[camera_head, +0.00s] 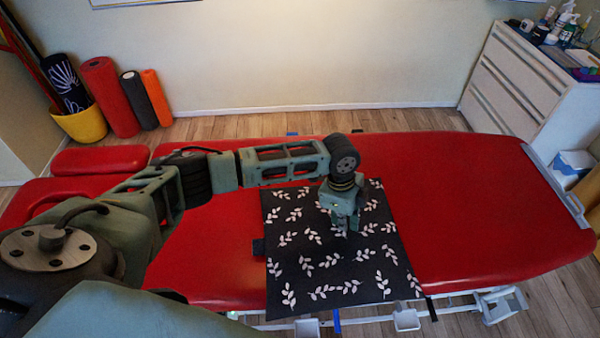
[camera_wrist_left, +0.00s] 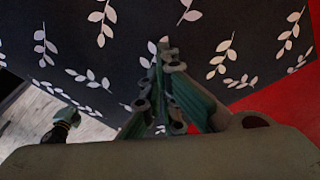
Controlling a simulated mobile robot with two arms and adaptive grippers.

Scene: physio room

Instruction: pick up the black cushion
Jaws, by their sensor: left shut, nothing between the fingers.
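The black cushion (camera_head: 300,262), printed with white leafy sprigs, lies flat on the red treatment table (camera_head: 470,210). It also fills most of the left wrist view (camera_wrist_left: 140,30). My left gripper (camera_head: 345,228) points down over the middle of the cushion, its fingers shut with nothing between them. In the left wrist view the fingertips (camera_wrist_left: 163,50) come together against the cushion's printed surface; I cannot tell whether they touch it. The arm and gripper hide a part of the cushion's upper half.
A yellow bin (camera_head: 80,125), red, black and orange rollers (camera_head: 110,95) stand along the wall at left. A white drawer cabinet (camera_head: 525,85) with bottles on top stands at right. The table's right half is bare.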

